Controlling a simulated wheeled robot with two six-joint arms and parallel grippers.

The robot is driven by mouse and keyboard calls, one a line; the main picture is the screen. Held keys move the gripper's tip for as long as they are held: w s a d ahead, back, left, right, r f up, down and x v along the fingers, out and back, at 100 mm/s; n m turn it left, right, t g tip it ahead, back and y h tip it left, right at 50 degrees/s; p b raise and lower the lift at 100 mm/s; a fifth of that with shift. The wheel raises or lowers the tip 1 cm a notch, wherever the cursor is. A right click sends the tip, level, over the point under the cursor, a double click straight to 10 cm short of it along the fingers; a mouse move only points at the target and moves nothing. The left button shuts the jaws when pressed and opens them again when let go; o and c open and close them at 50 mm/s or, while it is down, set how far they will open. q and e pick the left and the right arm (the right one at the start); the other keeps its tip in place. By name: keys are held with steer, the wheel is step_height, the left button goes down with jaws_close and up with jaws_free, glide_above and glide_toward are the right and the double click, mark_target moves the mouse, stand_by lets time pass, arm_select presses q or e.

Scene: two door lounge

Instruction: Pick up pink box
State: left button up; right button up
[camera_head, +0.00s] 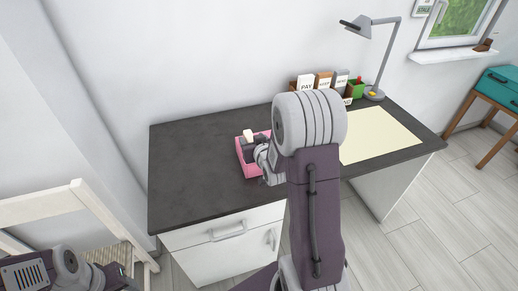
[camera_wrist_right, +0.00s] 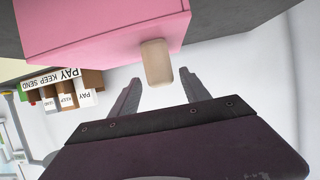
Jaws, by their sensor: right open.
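The pink box (camera_head: 240,159) stands on the dark desk, left of my right arm. In the right wrist view the pink box (camera_wrist_right: 100,25) fills the upper left, and a beige peg-like piece (camera_wrist_right: 157,64) sticks out from it. In the head view my right wrist hides part of the box. My left arm is at the lower left, away from the desk; its fingers are unclear.
The desk top (camera_head: 195,140) is clear left of the box. A cream mat (camera_head: 378,137), a grey lamp (camera_head: 376,95), a green holder (camera_head: 356,90) and labelled holders (camera_head: 323,82) stand right and behind. A pale chair (camera_head: 40,205) is at the left.

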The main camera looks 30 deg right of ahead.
steer(key=x, duration=0.5)
steer(key=shift+w+a, duration=0.1)
steer(key=shift+a, duration=0.1)
steer(key=shift+c, duration=1.3)
jaws_close()
steer(key=shift+r, duration=0.1)
